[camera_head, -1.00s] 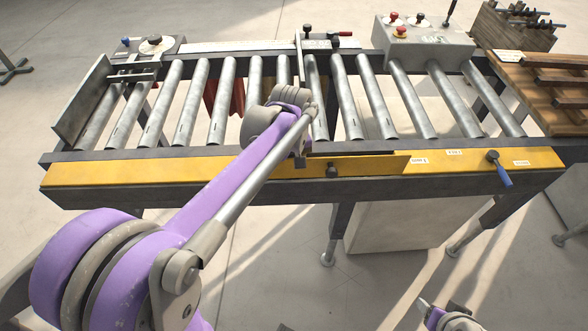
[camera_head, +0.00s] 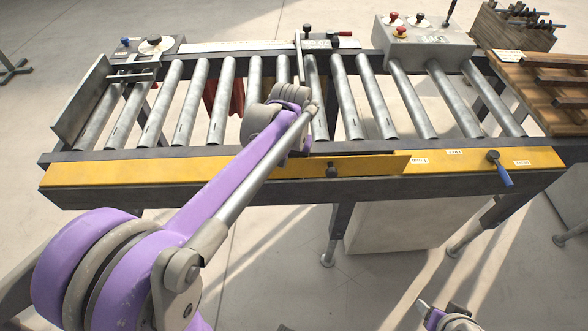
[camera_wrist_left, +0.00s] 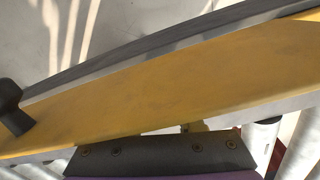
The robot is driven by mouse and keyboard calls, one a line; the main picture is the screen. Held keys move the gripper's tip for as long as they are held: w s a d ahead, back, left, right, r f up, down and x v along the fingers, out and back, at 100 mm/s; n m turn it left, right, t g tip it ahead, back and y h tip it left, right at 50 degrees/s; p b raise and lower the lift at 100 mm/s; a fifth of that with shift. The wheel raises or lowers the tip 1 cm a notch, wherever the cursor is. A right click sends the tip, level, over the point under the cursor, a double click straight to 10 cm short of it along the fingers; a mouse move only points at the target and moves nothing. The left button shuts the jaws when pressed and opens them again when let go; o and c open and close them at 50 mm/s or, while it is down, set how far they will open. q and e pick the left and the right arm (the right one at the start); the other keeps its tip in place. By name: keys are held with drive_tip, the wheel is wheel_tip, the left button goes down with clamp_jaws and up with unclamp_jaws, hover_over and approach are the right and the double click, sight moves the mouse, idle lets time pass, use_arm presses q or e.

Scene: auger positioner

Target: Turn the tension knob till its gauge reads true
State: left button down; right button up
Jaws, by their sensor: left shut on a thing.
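My left gripper (camera_head: 304,146) is at the conveyor's front rail, mostly hidden behind its own wrist. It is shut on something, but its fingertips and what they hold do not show. A small black knob (camera_head: 332,170) is on the yellow front rail (camera_head: 230,169), just right of the gripper and apart from it. A black knob-like part (camera_wrist_left: 12,106) shows at the left edge of the wrist view, beside the yellow surface (camera_wrist_left: 170,90). I cannot tell which knob is the tension knob, and no gauge reading is legible.
Metal rollers (camera_head: 222,100) fill the conveyor behind the rail. A blue-handled lever (camera_head: 500,168) is at the rail's right. A grey control box (camera_head: 425,45) with red buttons stands at the back. A box with a round dial (camera_head: 153,44) is at the back left.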

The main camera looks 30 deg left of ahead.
use_arm(q)
drive_tip(key=c, duration=0.5)
unclamp_jaws()
drive_tip(key=shift+r, duration=0.1)
wheel_tip(320, 180, up, 11)
drive_tip(key=shift+a+f+p, duration=0.15)
drive_tip(key=shift+p, duration=0.2)
